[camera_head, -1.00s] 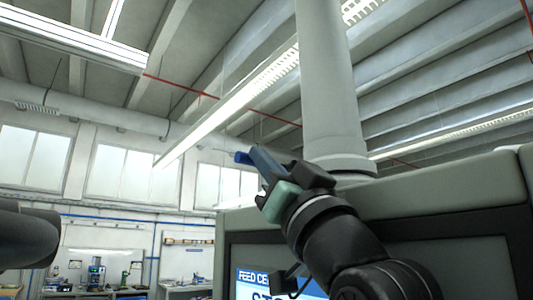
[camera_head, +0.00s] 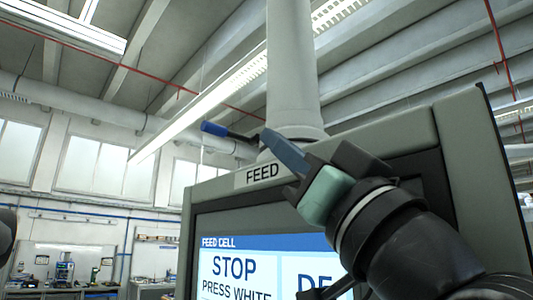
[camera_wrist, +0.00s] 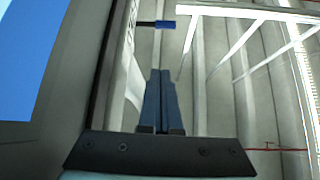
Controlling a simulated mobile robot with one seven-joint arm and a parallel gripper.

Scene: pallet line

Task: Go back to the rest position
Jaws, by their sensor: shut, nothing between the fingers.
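My gripper (camera_head: 272,138) is shut and empty, raised in front of the upper part of a grey panel (camera_head: 335,155). In the wrist view its two blue-grey fingers (camera_wrist: 160,72) lie together with nothing between them. A black rod with a blue end (camera_head: 214,128) sticks out to the left beyond the fingertips in the head view. The blue end (camera_wrist: 167,24) also shows past the fingertips in the wrist view, with a visible gap. Where the rod is fixed is hidden behind the fingers in the head view.
The panel's screen (camera_head: 235,268) reads "FEED CELL", "STOP" and "PRESS WHITE"; my arm covers its right part. A "FEED" label (camera_head: 262,174) is above it. A pale column (camera_head: 293,70) rises behind. A workbench (camera_head: 65,285) stands far left. The upper left is open.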

